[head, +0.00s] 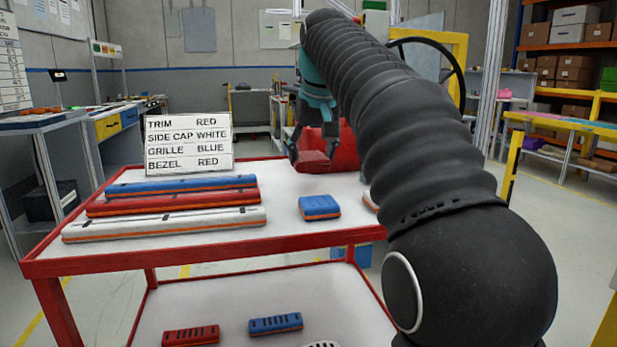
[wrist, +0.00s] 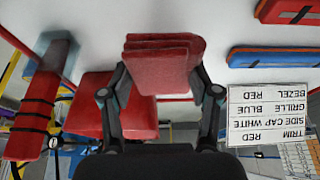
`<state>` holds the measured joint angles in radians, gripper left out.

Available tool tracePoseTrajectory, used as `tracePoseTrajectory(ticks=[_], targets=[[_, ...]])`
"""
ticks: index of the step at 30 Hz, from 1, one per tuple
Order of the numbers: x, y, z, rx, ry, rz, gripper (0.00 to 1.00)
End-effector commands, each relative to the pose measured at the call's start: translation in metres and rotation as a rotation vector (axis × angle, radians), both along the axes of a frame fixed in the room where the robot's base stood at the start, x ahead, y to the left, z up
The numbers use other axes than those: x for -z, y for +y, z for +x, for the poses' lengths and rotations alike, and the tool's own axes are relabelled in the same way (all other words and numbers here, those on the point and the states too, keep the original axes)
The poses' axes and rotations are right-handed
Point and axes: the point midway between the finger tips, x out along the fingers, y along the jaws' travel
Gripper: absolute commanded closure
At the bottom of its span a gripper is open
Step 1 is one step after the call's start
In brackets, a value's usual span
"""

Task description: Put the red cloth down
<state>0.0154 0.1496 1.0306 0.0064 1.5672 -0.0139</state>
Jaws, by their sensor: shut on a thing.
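The red cloth (wrist: 163,70), a folded thick pad, is between the two fingers of my gripper (wrist: 162,82) in the wrist view. My gripper is shut on it. In the head view my gripper (head: 314,140) is over the far side of the white-topped red cart (head: 280,228), with the red cloth (head: 313,162) low at its fingertips. I cannot tell whether the cloth touches the cart top. A larger red object (head: 346,152) stands just behind and right of it, partly hidden by my arm.
Blue (head: 180,185), red (head: 170,203) and white (head: 165,224) long trims lie on the cart's left. A blue block (head: 319,207) lies nearer on the bare top. A sign (head: 190,143) stands at the back left. Red (head: 190,336) and blue (head: 275,324) grilles lie on the lower shelf.

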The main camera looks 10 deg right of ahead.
Motion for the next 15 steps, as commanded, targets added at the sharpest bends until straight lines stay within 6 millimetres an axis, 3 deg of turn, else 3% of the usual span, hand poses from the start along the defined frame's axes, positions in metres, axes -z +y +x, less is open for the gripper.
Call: tracePoseTrajectory(ticks=[5,12,15], targets=[[0.009,0.006,0.007,0.001,0.001,-0.001,0.66],[0.04,0.006,0.006,0.001,0.001,0.0,0.66],[0.046,0.006,0.006,0.001,0.0,0.0,0.66]])
